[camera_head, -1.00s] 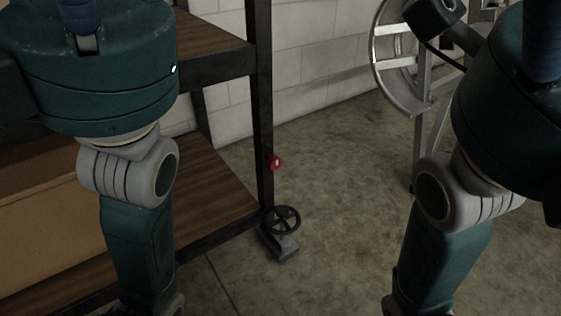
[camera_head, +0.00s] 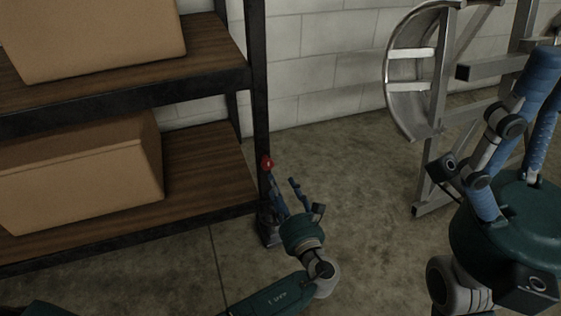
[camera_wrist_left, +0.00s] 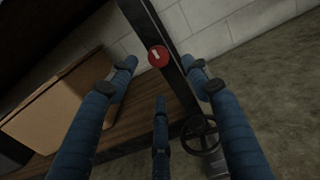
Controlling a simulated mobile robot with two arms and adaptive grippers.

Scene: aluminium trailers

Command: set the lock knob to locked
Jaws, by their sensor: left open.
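The lock knob is a small red round knob (camera_head: 267,162) on the front post of the shelf rack. In the left wrist view the red knob (camera_wrist_left: 158,56) shows its face with a short white mark, slightly tilted. My left gripper (camera_head: 284,186) is low by the post, its fingers pointing up beside the knob. In the left wrist view its three blue fingers (camera_wrist_left: 160,76) are spread open and empty; the knob appears beyond and between the two upper tips, apparently untouched. My right gripper (camera_head: 512,130) is raised at the right, far from the knob; its finger opening is unclear.
A dark handwheel (camera_wrist_left: 201,134) sits below the knob, near one finger in the wrist view; my gripper covers it in the head view. Cardboard boxes (camera_head: 80,180) stand on the wooden shelves. An aluminium frame (camera_head: 430,90) stands at the right. Concrete floor (camera_head: 365,175) between is clear.

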